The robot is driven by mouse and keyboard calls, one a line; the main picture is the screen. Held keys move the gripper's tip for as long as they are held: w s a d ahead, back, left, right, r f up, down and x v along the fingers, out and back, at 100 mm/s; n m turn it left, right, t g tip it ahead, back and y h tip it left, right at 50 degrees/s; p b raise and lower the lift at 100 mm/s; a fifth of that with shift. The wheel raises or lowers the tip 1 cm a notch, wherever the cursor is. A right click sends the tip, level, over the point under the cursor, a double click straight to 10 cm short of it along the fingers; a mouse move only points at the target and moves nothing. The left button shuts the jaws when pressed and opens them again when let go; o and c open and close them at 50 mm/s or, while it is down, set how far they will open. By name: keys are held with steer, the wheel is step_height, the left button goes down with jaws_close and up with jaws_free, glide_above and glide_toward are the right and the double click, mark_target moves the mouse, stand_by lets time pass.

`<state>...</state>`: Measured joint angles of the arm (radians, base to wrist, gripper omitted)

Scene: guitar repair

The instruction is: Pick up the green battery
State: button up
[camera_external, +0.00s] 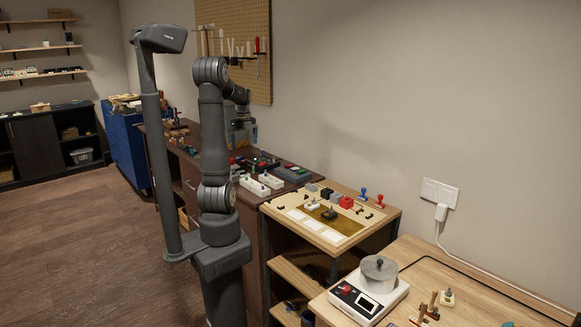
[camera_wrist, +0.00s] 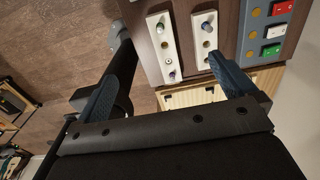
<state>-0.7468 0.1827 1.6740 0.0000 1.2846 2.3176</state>
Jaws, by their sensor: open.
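A small green block (camera_wrist: 271,50), which looks like the green battery, sits in a grey tray (camera_wrist: 252,40) at the upper right of the wrist view. In the external view the grey tray (camera_external: 292,175) is on the dark workbench, and the green block is too small to make out surely. My gripper (camera_external: 241,133) is raised above the workbench. In the wrist view my gripper (camera_wrist: 163,78) is open and empty, with the tray beyond its right finger.
Two pale bars with knobs (camera_wrist: 163,45) (camera_wrist: 204,40) are beside the tray. A light wooden station (camera_external: 348,233) with small parts adjoins the workbench. A pot on a scale (camera_external: 379,270) stands at the front right. A pegboard (camera_external: 233,40) hangs behind my arm.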

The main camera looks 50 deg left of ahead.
stand_by(0.3)
steer(key=c, duration=1.4)
steer(key=shift+o, duration=0.2)
glide_toward(246, 179)
steer(key=f, duration=0.6)
steer(key=shift+w+a+f, duration=0.25)
steer(key=shift+w+f, duration=0.05)
steer(key=shift+f, duration=0.05)
